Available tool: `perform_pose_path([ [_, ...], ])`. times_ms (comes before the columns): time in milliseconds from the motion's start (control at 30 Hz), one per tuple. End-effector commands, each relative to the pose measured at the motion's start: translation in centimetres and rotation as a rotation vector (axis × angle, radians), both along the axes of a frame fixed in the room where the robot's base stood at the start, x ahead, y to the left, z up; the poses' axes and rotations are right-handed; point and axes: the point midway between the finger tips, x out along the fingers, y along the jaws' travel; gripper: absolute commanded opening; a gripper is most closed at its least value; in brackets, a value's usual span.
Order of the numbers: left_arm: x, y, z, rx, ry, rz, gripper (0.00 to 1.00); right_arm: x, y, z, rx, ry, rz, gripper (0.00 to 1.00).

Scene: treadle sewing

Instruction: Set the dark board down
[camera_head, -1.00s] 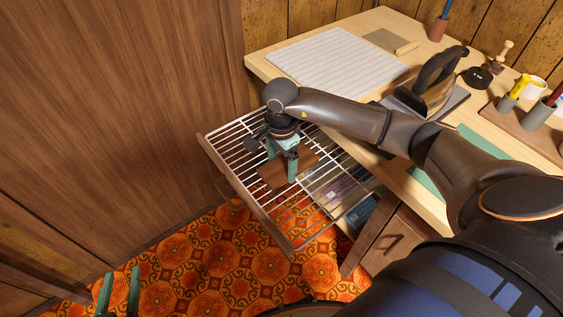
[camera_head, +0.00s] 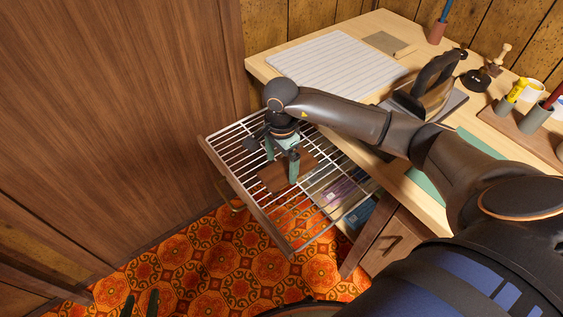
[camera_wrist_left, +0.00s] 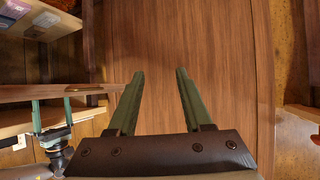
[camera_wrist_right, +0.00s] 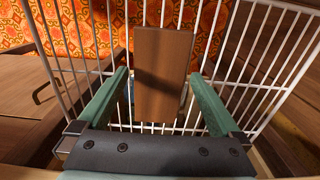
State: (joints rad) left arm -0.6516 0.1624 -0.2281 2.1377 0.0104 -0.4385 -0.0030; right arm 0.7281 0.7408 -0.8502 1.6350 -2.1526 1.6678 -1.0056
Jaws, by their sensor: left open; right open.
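The dark board (camera_head: 272,179), a brown wooden rectangle, lies flat on the white wire rack (camera_head: 318,220) of the pulled-out drawer. My right gripper (camera_head: 282,160) is over the rack, pointing down, with its green fingers open on either side of the board. In the right wrist view the board (camera_wrist_right: 160,72) lies between the fingers (camera_wrist_right: 160,80), with a gap on each side. My left gripper (camera_head: 140,305) is low at the left, over the patterned floor. In the left wrist view its fingers (camera_wrist_left: 160,72) are open and empty before a wooden panel.
The rack has a wooden front rail (camera_head: 240,195). Blue and purple packets (camera_head: 345,193) lie below the wires. A tall wooden panel (camera_head: 120,110) stands at left.

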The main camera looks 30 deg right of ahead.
Motion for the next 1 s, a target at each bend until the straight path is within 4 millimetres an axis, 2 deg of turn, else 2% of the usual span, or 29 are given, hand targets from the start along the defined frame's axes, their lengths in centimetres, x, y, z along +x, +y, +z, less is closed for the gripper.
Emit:
perform_pose_path([
  [200,-3.6,-0.2,-3.9,-0.001,0.211,0.004,0.50,0.1,0.0,5.3,-0.001,-0.005,0.001,1.00],
  [400,-3.4,-0.3,-3.4,-0.002,0.209,0.002,0.50,0.1,0.0,9.5,-0.001,-0.004,0.000,1.00],
  [500,-3.3,-0.3,-3.2,-0.002,0.207,0.002,0.50,0.1,0.0,10.8,0.000,-0.002,0.001,1.00],
  [700,-3.3,-0.4,-3.1,-0.002,0.205,0.001,0.50,0.0,0.0,12.0,0.000,-0.001,0.001,1.00],
  [1000,-3.3,-0.4,-3.1,-0.003,0.205,0.002,0.50,0.0,0.1,12.1,0.001,0.000,0.000,1.00],
])
